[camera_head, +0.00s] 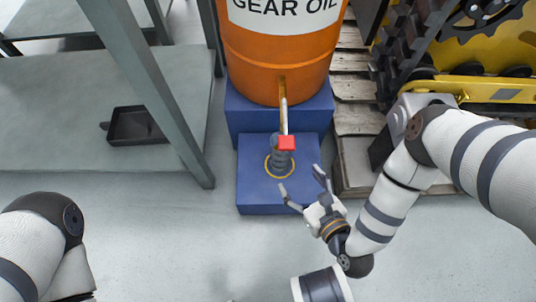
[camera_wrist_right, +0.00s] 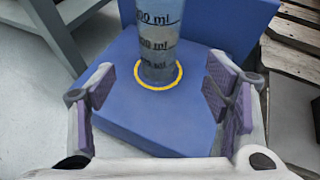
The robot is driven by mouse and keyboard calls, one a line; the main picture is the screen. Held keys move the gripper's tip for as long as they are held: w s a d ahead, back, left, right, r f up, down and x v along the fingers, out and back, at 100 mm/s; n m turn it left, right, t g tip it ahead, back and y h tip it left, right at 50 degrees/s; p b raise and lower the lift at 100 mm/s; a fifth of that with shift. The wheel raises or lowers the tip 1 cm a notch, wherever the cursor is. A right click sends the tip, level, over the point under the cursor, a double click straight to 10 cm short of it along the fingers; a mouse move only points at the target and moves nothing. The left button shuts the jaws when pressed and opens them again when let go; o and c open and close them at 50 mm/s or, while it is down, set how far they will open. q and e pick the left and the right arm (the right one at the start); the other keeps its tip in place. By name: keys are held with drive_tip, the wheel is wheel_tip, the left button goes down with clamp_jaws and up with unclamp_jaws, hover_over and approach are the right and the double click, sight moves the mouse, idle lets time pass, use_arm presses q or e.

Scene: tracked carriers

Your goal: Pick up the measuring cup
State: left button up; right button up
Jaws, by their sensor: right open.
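The measuring cup (camera_head: 280,160) is a clear grey cylinder with black ml marks. It stands upright on a low blue block (camera_head: 253,190), inside a yellow ring, below the red-tipped spout of the orange drum. It also shows in the right wrist view (camera_wrist_right: 158,45), where its top is cut off. My right gripper (camera_head: 303,184) is open and empty, just in front and to the right of the cup in the head view. In the right wrist view its two fingers (camera_wrist_right: 168,92) are spread, with the cup's base beyond them and between them. My left gripper is not in view; only part of my left arm shows.
An orange gear oil drum (camera_head: 262,62) stands on a taller blue block (camera_head: 250,118) behind the cup. A wooden pallet (camera_head: 356,122) and yellow tracked machinery (camera_head: 490,92) are at right. A grey metal table (camera_head: 60,95) and black tray (camera_head: 136,126) are at left.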

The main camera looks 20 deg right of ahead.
sight(285, 162)
drive_tip(key=b+x, duration=0.2)
drive_tip(key=x, duration=0.5)
drive_tip(key=shift+d, duration=0.1)
drive_tip(key=b+x, duration=0.1)
drive_tip(key=x, duration=0.1)
drive_tip(key=b+x, duration=0.1)
drive_tip(key=x, duration=0.2)
drive_tip(key=shift+s+f+b, duration=0.15)
drive_tip(key=shift+f+b, duration=0.1)
drive_tip(key=shift+b, duration=0.05)
drive_tip(key=shift+w, duration=0.25)
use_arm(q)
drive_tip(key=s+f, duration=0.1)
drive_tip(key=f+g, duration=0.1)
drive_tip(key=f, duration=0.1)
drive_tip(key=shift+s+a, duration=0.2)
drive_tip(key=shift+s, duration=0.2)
use_arm(e)
drive_tip(key=shift+c, duration=0.6)
drive_tip(key=c, duration=1.3)
